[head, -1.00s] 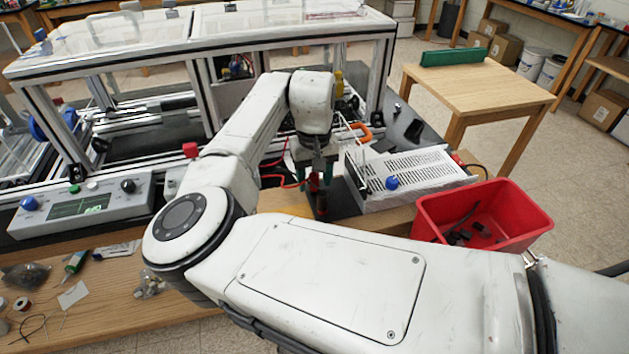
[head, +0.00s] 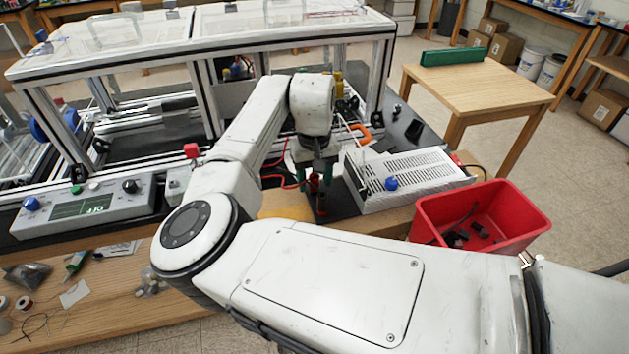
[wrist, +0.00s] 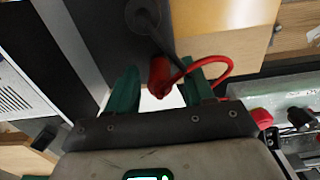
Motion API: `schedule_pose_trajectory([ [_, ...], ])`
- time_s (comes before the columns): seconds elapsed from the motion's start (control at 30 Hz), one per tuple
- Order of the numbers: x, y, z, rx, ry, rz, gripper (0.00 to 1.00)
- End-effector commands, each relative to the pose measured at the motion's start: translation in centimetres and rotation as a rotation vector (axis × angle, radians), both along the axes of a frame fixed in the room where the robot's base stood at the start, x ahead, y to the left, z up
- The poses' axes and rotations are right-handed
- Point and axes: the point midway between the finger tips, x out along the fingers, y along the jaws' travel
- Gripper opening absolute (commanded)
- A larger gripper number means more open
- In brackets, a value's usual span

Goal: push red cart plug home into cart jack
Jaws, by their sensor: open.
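My gripper (head: 317,172), with green fingers, is low at the near edge of the dark bench top. In the wrist view my gripper (wrist: 160,72) is open, with one finger on each side of the red plug (wrist: 158,76) and a gap showing. A red cable (wrist: 222,66) loops off to the right of the plug. A dark round piece with a black lead (wrist: 142,14), perhaps the cart jack, lies beyond the fingertips. I cannot tell how deep the plug sits.
A white vented box (head: 405,178) with a blue knob stands close right of my gripper. A red bin (head: 520,212) holds dark parts. The extrusion frame (head: 205,85) stands behind. A control box (head: 85,208) is at left.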

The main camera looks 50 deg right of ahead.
Motion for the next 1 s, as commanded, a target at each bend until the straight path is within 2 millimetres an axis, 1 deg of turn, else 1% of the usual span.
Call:
schedule_pose_trajectory([
  [0.8,0.01,0.01,0.00,0.000,0.000,0.000,0.52],
  [0.87,0.01,0.01,0.00,0.000,0.000,0.000,0.48],
  [1.0,0.01,0.01,0.01,0.000,0.000,0.000,0.35],
])
